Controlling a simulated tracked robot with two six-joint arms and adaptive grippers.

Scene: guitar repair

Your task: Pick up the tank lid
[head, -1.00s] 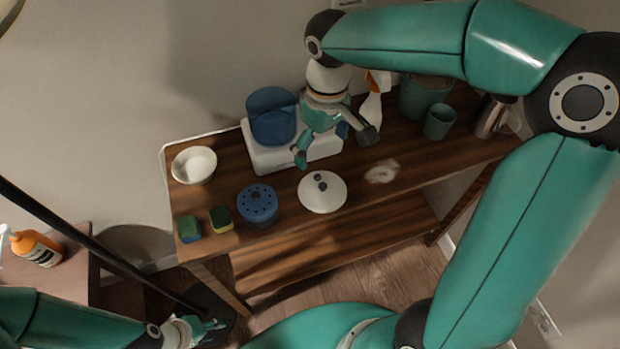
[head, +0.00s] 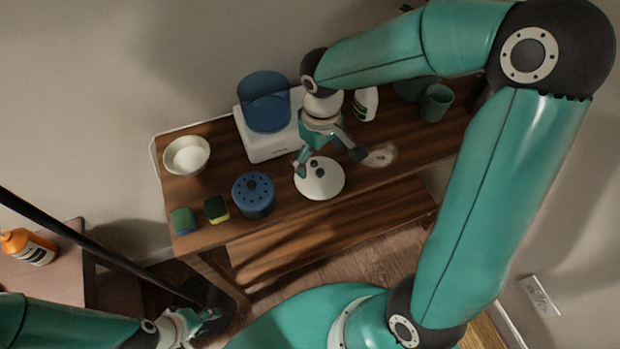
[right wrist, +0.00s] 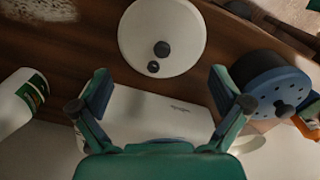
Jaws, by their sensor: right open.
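The tank lid (head: 322,184) is a round white disc with two small dark knobs. It lies on the wooden table (head: 290,205) near its front edge. In the right wrist view the lid (right wrist: 161,30) shows at the top, ahead of the fingers. My right gripper (head: 330,165) is open and empty above the lid's back edge, its fingers spread to either side; it also shows in the right wrist view (right wrist: 160,95). My left gripper (head: 205,320) is at the lower left, away from the table; its jaws are too small to read.
A blue perforated canister (head: 253,197) stands left of the lid. A white bowl (head: 187,155) and two sponges (head: 216,210) are at left. A pale patch (head: 380,155) lies right of the lid.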

